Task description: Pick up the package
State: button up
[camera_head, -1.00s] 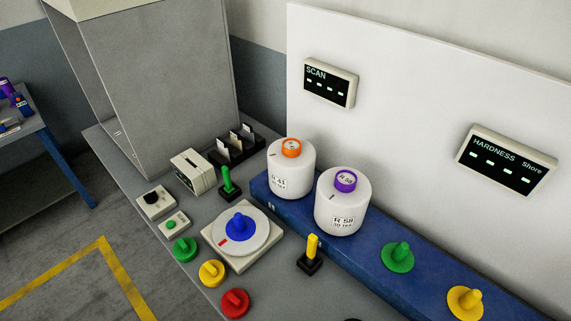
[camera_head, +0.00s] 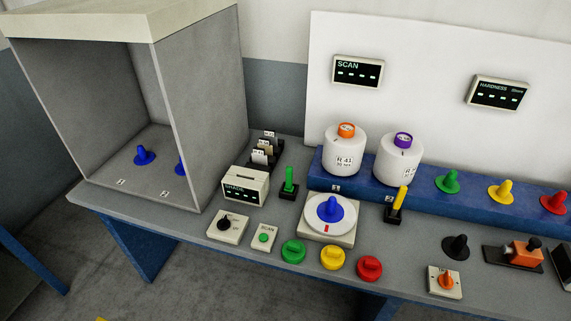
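Two white yarn packages stand upright side by side on the blue raised shelf (camera_head: 320,184) at the back of the bench. The left package (camera_head: 344,150) has an orange core top and a label that reads R 41. The right package (camera_head: 397,160) has a purple core top and a label partly turned away at its right side. Which of them is the package meant, I cannot tell. My gripper is not in view.
A grey open booth (camera_head: 205,100) with blue pegs stands at the left. A turntable (camera_head: 330,211) with a blue cone, a green lever (camera_head: 289,183) and a yellow lever (camera_head: 397,204) stand before the shelf. Coloured knobs line the front. Display panels hang behind.

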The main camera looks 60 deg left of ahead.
aim_at(344, 143)
jog(key=k, duration=0.85)
jog(key=u, duration=2.4)
jog(key=i, duration=1.05)
